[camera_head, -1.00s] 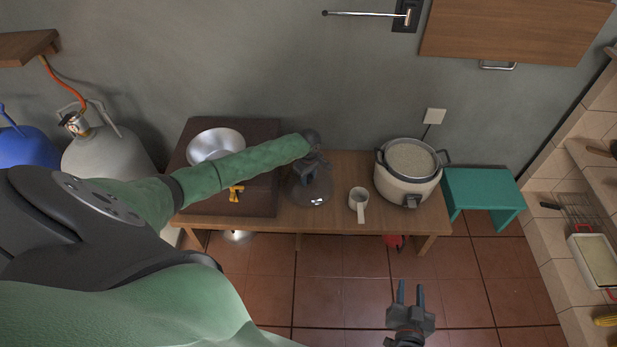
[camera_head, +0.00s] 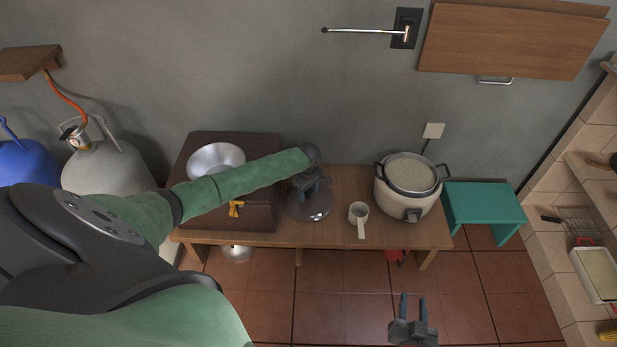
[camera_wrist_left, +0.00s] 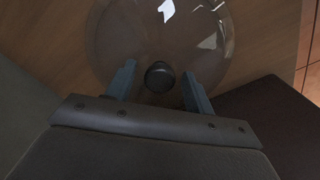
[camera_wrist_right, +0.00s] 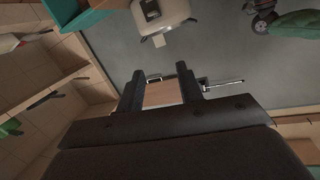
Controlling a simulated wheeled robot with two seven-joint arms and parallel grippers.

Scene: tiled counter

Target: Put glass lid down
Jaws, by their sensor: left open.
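The glass lid (camera_head: 318,210) lies on the wooden bench, between the brown box and the white mug. In the left wrist view the clear lid (camera_wrist_left: 110,45) shows with its dark round knob (camera_wrist_left: 159,76). My left gripper (camera_head: 312,192) is over the lid. In the left wrist view its fingers (camera_wrist_left: 159,84) stand open on either side of the knob, with gaps on both sides. My right gripper (camera_head: 413,307) is empty, its two fingers apart, in front of the bench above the floor. It also shows in the right wrist view (camera_wrist_right: 161,82).
A metal bowl (camera_head: 213,153) sits on the brown box (camera_head: 262,211). A teal stool (camera_head: 484,203) stands right of the bench (camera_head: 343,181).

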